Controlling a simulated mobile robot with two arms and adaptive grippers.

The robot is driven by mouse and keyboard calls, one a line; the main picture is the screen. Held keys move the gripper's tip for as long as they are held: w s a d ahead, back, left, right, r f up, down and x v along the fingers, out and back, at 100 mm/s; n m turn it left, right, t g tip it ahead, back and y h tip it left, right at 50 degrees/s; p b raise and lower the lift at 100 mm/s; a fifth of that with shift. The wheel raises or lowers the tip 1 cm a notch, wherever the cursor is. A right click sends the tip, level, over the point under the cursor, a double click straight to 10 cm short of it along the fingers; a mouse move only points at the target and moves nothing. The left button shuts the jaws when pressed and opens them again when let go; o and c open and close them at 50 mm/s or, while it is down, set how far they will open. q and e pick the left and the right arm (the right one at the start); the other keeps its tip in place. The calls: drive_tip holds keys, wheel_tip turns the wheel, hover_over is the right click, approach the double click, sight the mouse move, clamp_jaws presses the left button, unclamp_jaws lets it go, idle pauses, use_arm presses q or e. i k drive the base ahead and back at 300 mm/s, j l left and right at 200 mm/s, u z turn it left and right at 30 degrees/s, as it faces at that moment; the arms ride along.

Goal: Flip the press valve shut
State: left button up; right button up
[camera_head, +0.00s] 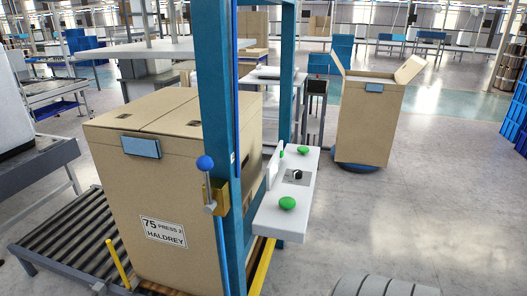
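The press valve (219,196) is a brass-coloured block on the front blue post of the press frame, left of the picture's middle. Its grey lever stands upright and carries a blue ball knob (206,163) at the top. A thin blue pipe (222,255) runs down the post below the valve. Neither of my grippers shows in the head view, and nothing touches the lever.
A white control panel (281,221) with green buttons juts out right of the post. An open carton (365,125) stands further back.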

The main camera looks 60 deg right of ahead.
sight(204, 164)
drive_tip(key=z, duration=1.4)
